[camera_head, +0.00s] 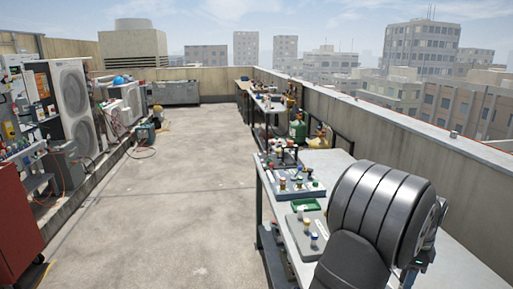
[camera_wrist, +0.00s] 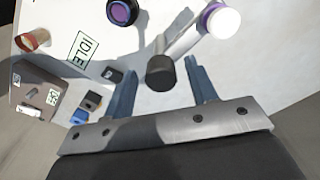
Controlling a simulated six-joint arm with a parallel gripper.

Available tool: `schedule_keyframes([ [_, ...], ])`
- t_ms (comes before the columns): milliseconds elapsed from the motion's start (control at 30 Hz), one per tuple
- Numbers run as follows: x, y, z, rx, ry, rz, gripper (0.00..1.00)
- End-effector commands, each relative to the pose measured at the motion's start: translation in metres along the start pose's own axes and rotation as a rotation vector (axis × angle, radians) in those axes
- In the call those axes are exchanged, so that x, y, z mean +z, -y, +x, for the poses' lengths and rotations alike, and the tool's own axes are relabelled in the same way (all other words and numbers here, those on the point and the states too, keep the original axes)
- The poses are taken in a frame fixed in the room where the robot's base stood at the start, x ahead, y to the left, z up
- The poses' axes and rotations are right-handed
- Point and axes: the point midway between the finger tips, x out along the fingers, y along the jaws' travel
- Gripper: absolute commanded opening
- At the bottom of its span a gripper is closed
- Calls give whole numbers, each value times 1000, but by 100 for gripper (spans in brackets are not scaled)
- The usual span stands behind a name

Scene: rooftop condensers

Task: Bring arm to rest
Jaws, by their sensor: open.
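My gripper (camera_wrist: 160,68) shows in the wrist view with two blue-grey fingers spread apart, pointing at a white surface (camera_wrist: 265,60). A grey lever with a dark round end (camera_wrist: 160,73) lies in the picture between the fingers, with a visible gap on each side. I cannot tell its depth relative to the fingertips. An IDLE label (camera_wrist: 86,47) is on the white surface, left of the fingers. In the head view my dark arm covers the right part of the workbench (camera_head: 326,162), and the fingers are hidden there.
A white and purple round part (camera_wrist: 220,19) and a purple-topped dark knob (camera_wrist: 121,11) stand near the gripper. Panels with knobs (camera_head: 297,186) and a green tray (camera_head: 305,205) are on the bench. A parapet (camera_head: 400,135) runs behind it.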

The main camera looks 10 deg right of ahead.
Motion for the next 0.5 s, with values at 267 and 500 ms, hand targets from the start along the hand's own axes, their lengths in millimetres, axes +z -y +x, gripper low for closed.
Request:
schedule_keyframes([
  [267, 0, 1, -4, -4, -2, -225, 52],
  [500, 0, 0, -4, -4, -3, -416, 52],
])
